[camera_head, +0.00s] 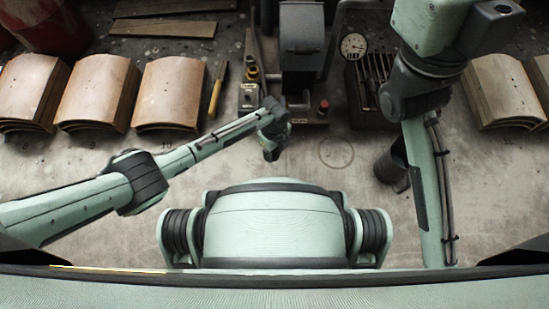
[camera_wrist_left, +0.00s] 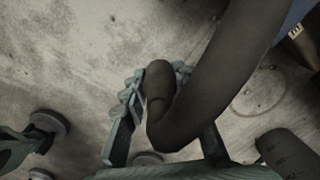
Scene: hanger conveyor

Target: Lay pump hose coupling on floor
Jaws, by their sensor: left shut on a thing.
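My left gripper (camera_head: 271,138) is low over the floor in front of the pump machine (camera_head: 302,45). In the left wrist view its fingers (camera_wrist_left: 165,125) are shut on a thick dark hose piece (camera_wrist_left: 225,70), taken here as the pump hose coupling. The piece curves from the upper right down between the fingers, and its rounded end points up. The fingers hide part of it. In the head view the held piece is small and dark, hard to tell from the gripper. I cannot tell whether it touches the floor. My right gripper is not seen clearly in either view.
A circle (camera_head: 336,152) is marked on the bare floor right of the left gripper; it also shows in the wrist view (camera_wrist_left: 257,92). A gauge (camera_head: 354,45) and a red knob (camera_head: 323,106) are by the machine. Curved panel stacks (camera_head: 97,92) stand left.

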